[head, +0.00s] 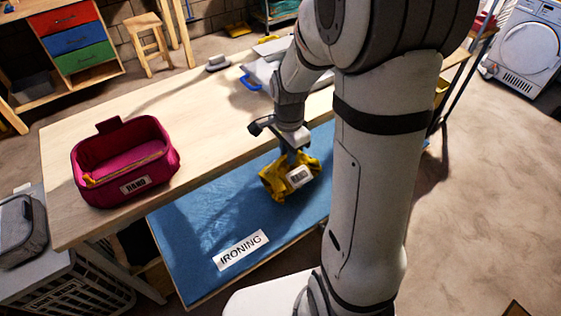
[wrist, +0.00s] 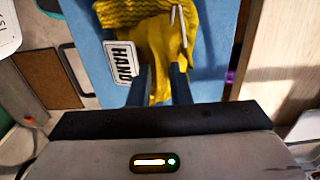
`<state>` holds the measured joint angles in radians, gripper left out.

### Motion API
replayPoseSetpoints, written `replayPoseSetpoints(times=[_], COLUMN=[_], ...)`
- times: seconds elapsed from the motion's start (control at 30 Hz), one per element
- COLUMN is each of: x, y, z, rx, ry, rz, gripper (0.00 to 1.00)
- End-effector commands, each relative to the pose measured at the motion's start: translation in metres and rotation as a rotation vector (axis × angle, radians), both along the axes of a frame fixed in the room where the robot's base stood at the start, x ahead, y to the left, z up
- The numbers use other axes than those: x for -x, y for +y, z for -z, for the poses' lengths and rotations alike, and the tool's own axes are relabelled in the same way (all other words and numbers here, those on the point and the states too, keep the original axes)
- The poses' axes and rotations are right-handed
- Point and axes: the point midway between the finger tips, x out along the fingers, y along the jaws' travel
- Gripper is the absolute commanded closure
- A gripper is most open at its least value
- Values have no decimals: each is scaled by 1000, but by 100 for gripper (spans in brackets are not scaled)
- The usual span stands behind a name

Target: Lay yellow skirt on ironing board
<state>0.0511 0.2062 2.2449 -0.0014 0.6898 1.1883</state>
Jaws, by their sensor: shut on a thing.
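The yellow skirt (head: 275,181) is a crumpled bundle with a white printed tag (head: 300,177). My gripper (head: 297,158) points down and is shut on the skirt, over the far right part of the blue ironing board (head: 200,225). The board carries a white IRONING label (head: 243,250). I cannot tell whether the skirt touches the board. My arm hides the board's right end.
A wooden table (head: 200,125) stands along the board's far side. A magenta fabric bin (head: 125,190) marked HAND sits on it at left. Folded grey and blue items (head: 262,75) lie at its far end. A laundry basket (head: 70,295) is at lower left. The board's left part is bare.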

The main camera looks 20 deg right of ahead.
Motion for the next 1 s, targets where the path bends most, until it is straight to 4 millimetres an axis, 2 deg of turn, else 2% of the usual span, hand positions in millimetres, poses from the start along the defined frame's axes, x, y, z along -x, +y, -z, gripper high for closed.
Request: replayPoseSetpoints(times=[0.1, 0.23, 0.63, 0.67, 0.9, 1.0], x=[1, 1, 1, 1, 1, 1], y=[-2, -4, -6, -6, -6, -6], z=[18, 32, 39, 37, 37, 37], rx=[0, 0, 0, 0, 0, 0], ry=[5, 2, 0, 1, 1, 1], rz=[6, 10, 15, 15, 15, 15], gripper=[100, 100, 100, 80, 61, 61])
